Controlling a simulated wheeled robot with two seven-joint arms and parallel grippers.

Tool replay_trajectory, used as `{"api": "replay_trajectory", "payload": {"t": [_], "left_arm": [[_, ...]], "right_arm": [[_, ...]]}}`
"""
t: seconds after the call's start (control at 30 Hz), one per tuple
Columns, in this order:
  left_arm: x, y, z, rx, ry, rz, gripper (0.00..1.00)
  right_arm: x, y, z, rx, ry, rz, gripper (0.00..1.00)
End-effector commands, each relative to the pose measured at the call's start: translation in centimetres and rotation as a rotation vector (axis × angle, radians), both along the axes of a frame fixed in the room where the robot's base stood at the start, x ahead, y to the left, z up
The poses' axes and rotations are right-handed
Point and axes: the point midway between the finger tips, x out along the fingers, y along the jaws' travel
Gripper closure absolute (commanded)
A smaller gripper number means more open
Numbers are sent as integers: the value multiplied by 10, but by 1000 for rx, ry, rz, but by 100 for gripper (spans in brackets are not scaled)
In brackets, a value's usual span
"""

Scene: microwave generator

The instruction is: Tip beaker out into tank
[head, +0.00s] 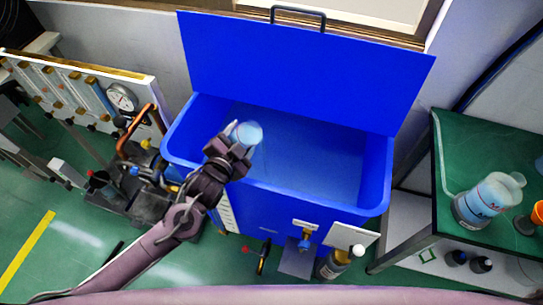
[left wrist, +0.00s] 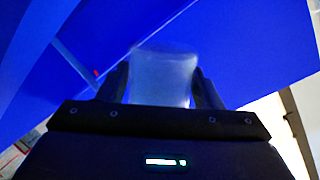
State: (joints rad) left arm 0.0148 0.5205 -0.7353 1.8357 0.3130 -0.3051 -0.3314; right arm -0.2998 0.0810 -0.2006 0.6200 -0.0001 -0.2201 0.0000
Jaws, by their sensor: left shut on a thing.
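The tank (head: 300,160) is a large blue open bin, with its blue lid (head: 310,70) raised at the back. My left gripper (head: 241,137) is over the left part of the tank opening, shut on a small translucent pale-blue beaker (head: 249,133). In the left wrist view the beaker (left wrist: 162,75) sits between the two dark fingers, with blue tank surfaces behind it. I cannot tell how far it is tilted or what it contains. My right gripper is not in view.
A green bench (head: 480,150) at the right carries a larger beaker of blue liquid (head: 490,197) and an orange item (head: 538,215). A panel with a gauge (head: 122,97) and pipes stands left of the tank. A bottle (head: 335,263) stands on the floor before the tank.

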Motion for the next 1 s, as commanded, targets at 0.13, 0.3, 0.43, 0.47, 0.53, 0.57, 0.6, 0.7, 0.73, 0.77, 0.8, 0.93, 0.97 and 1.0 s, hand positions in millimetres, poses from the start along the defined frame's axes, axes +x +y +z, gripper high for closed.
{"api": "replay_trajectory", "payload": {"t": [0.13,0.3,0.43,0.47,0.53,0.57,0.6,0.7,0.73,0.77,0.8,0.93,0.97,1.0], "left_arm": [[0,0,0,15,-7,0,69],[0,0,-1,32,-13,2,69],[0,0,-1,47,-19,1,69],[0,0,-1,50,-20,0,69],[0,-1,-2,57,-21,0,69],[0,-1,-2,60,-23,0,69],[0,-1,-2,64,-24,0,69],[0,-1,-1,74,-28,0,69],[0,-1,0,77,-29,1,69],[0,-1,0,81,-29,0,69],[0,0,0,85,-31,1,69],[0,0,1,98,-35,1,69],[0,0,1,102,-36,1,69],[0,0,1,107,-37,1,69]], "right_arm": [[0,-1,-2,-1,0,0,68],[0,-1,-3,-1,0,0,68],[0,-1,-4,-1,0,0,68],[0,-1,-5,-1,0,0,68],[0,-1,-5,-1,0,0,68],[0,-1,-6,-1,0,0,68],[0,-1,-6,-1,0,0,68],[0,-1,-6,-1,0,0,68],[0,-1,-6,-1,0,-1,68],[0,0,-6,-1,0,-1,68],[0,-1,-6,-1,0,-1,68],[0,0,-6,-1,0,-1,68],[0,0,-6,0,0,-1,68],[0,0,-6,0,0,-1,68]]}}
